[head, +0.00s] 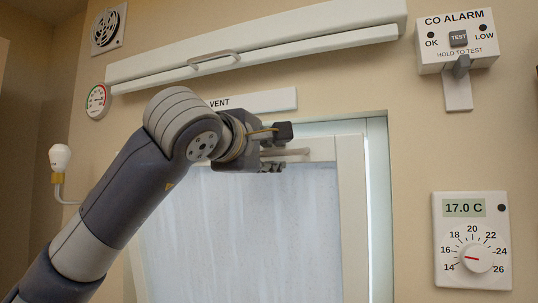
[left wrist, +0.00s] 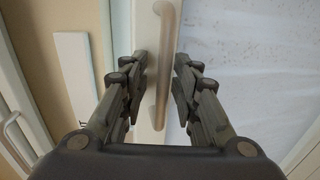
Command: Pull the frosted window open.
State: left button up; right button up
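The frosted window (head: 265,235) has a white frame and a pale, cloudy pane, and sits in a recess in the wall. Its pane also shows at the right of the left wrist view (left wrist: 235,45). A beige bar handle (head: 292,152) is on the top rail of the window frame. In the left wrist view the handle (left wrist: 171,60) runs between my fingers. My left gripper (head: 275,160) is at this handle, partly hiding it. Its fingers (left wrist: 161,78) are open, one on each side of the bar, with gaps showing. My right gripper is not in view.
A white vent flap (head: 300,45) with its own handle and a VENT label strip (head: 265,101) are above the window. A CO alarm (head: 457,40) and a thermostat (head: 472,240) are on the wall at right. A lamp (head: 60,160) is at left.

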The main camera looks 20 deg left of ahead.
pick_arm(q)
jog(key=shift+s, duration=0.1)
jog(key=s, duration=1.2)
jog(key=shift+a, duration=0.2)
